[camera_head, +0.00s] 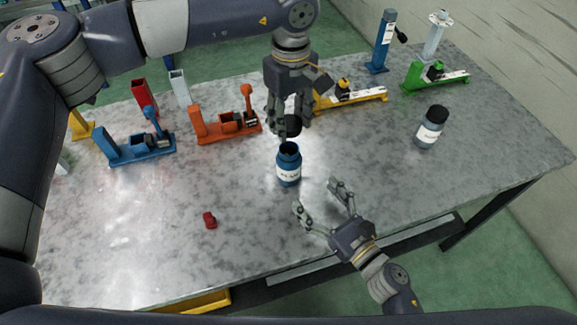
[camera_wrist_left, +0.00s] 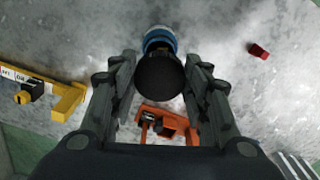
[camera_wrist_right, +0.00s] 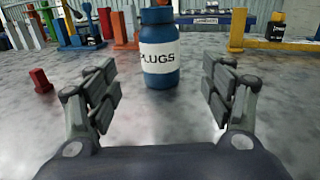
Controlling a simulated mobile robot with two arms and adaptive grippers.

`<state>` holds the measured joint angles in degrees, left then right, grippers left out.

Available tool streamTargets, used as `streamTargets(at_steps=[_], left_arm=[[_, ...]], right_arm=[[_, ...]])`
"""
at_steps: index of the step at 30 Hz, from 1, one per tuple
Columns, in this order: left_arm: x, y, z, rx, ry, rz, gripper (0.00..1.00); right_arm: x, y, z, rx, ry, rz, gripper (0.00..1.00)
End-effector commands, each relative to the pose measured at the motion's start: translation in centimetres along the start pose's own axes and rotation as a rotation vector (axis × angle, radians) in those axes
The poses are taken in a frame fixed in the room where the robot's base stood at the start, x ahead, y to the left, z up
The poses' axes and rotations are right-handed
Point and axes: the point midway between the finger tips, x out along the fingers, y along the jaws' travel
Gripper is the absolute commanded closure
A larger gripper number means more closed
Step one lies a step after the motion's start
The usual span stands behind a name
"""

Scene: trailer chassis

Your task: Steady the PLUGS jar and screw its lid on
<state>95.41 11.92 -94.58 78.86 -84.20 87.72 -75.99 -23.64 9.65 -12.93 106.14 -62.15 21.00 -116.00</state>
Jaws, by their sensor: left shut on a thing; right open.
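The blue PLUGS jar (camera_head: 288,167) stands upright and uncapped on the table, with a white label that reads PLUGS in the right wrist view (camera_wrist_right: 160,57). My left gripper (camera_head: 290,122) is shut on the black lid (camera_head: 292,126) and holds it above and slightly behind the jar's mouth. In the left wrist view the lid (camera_wrist_left: 160,77) sits between the fingers and partly covers the jar (camera_wrist_left: 160,40). My right gripper (camera_head: 318,197) is open in front of the jar, its fingers pointing at it. In the right wrist view the jar is between the fingertips but beyond them, apart from both.
A second jar with a black lid (camera_head: 431,127) stands at the right. A small red block (camera_head: 209,220) lies front left. Blue (camera_head: 140,150), orange (camera_head: 226,126), yellow (camera_head: 350,98) and green (camera_head: 436,78) fixtures line the back.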

Motion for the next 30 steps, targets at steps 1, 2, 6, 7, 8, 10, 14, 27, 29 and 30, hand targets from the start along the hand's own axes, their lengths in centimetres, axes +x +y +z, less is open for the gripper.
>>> streamTargets(at_steps=[1,2,6,7,8,10,14,27,29,30], left_arm=[[0.0,0.0,0.0,0.0,0.0,0.0,0.66],[0.0,0.0,0.0,0.0,0.0,0.0,0.66],[0.0,0.0,0.0,0.0,0.0,0.0,0.66],[0.0,0.0,0.0,0.0,0.0,0.0,0.66],[0.0,0.0,0.0,0.0,0.0,0.0,0.66],[0.0,0.0,0.0,0.0,0.0,0.0,0.66],[0.0,0.0,0.0,0.0,0.0,0.0,0.66],[0.0,0.0,0.0,0.0,0.0,0.0,0.66],[0.0,0.0,0.0,0.0,0.0,0.0,0.66],[0.0,0.0,0.0,0.0,0.0,0.0,0.66]], right_arm=[[0.7,0.0,0.1,-0.002,-0.004,0.001,0.25],[1.1,0.0,0.1,-0.002,-0.004,0.002,0.25],[3.5,0.0,0.1,-0.002,-0.004,0.002,0.25],[4.1,-0.1,0.2,-0.002,-0.004,0.001,0.25],[4.7,0.0,0.2,-0.002,-0.004,0.002,0.25],[6.0,0.0,0.2,-0.002,-0.004,0.001,0.25],[8.3,0.0,0.2,-0.002,-0.003,0.001,0.25],[11.4,0.0,0.0,0.0,0.0,0.001,0.25],[11.4,0.0,0.0,0.0,0.0,0.001,0.25],[11.4,0.0,0.0,0.0,0.0,0.001,0.25]])
